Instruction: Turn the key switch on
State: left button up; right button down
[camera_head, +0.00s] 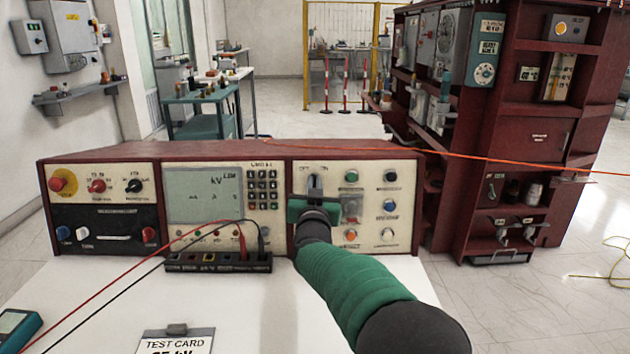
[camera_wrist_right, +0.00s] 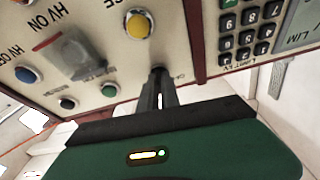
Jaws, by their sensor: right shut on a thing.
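The key switch sits at the upper left of the right-hand cream panel, under the small OFF/ON label (camera_head: 312,168), on the test console (camera_head: 225,152). My right gripper (camera_head: 314,186) reaches the panel from the front and is shut on the key switch. In the right wrist view the dark fingers (camera_wrist_right: 158,88) close together at the key, and only a small dark part of the key switch (camera_wrist_right: 157,72) shows at their tips. The fingers hide most of it, so I cannot tell its turn angle. My left gripper is not in view.
Colored buttons and a clear guard (camera_head: 351,208) lie right of the gripper. A display (camera_head: 202,195) and keypad (camera_head: 262,191) are left of it. A black terminal block (camera_head: 218,262) with red and black leads stands on the white table (camera_head: 95,285) beside a test card (camera_head: 176,341).

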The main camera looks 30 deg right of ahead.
jog(key=shift+w+a+m+g+h+p, duration=0.1)
jog(key=shift+m+g+h+p, duration=0.6)
jog(key=shift+m, duration=0.9)
jog(key=shift+s+m+g+h+p, duration=0.1)
jog(key=shift+m+g+p, duration=0.25)
jog(key=shift+m+p, duration=1)
jog(key=shift+w+a+m+g+h+p, duration=0.1)
jog(key=shift+m+g+h+p, duration=0.4)
jog(key=shift+m, duration=1.35)
jog(key=c, duration=1.6)
grip_release()
jog(key=p+v, duration=0.1)
jog(key=v, duration=0.7)
jog(key=p+v, duration=0.2)
jog(key=v, duration=0.7)
jog(key=shift+d+r, duration=0.1)
jog(key=shift+r, duration=0.2)
jog(key=shift+r, duration=0.1)
